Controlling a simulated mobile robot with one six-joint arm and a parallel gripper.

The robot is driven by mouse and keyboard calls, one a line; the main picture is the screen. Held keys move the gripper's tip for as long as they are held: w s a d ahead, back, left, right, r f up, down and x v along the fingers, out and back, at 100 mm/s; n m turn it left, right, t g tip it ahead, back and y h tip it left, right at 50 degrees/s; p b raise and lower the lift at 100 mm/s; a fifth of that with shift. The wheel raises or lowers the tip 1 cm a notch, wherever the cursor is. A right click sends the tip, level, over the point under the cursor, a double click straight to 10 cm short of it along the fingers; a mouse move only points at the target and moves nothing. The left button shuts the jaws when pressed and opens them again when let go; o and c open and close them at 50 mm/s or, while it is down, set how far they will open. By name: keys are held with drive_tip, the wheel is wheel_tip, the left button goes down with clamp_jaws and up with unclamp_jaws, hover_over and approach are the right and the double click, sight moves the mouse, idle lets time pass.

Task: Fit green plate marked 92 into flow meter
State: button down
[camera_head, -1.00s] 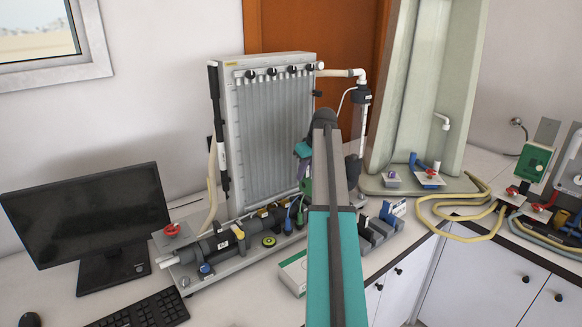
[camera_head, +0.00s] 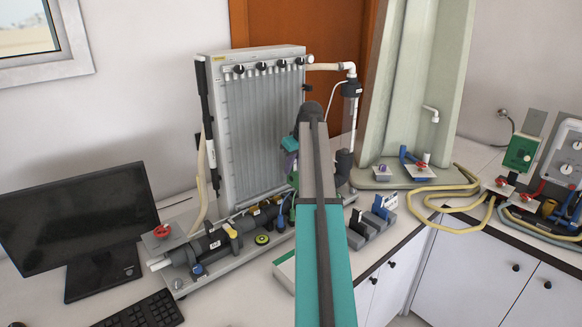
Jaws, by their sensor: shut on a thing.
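My arm rises from the bottom centre and hides most of my gripper (camera_head: 291,162), of which a dark bit shows left of the arm beside a teal wrist part. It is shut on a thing. A sliver of green (camera_head: 293,180) below it appears to be the green plate; its 92 mark cannot be read. The flow meter appears to be the dark pipe assembly (camera_head: 213,245) with a yellow lever on the base of the manometer board (camera_head: 262,130). The gripper is above the right part of this assembly. The slot and the gap to it are hidden.
A grey rack (camera_head: 366,232) with black and blue plates stands right of my arm. A monitor (camera_head: 85,230) and keyboard (camera_head: 140,312) are at left. Yellow hoses (camera_head: 445,200) lie at right.

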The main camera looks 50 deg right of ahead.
sight(292, 186)
drive_tip(key=shift+f+b, duration=0.75)
drive_tip(key=shift+f, duration=0.85)
drive_tip(key=shift+f+b, duration=1.15)
drive_tip(key=shift+f, duration=1.6)
drive_tip(key=shift+s+a+f, duration=0.1)
drive_tip(key=shift+s+f, duration=0.05)
drive_tip(key=shift+f, duration=0.1)
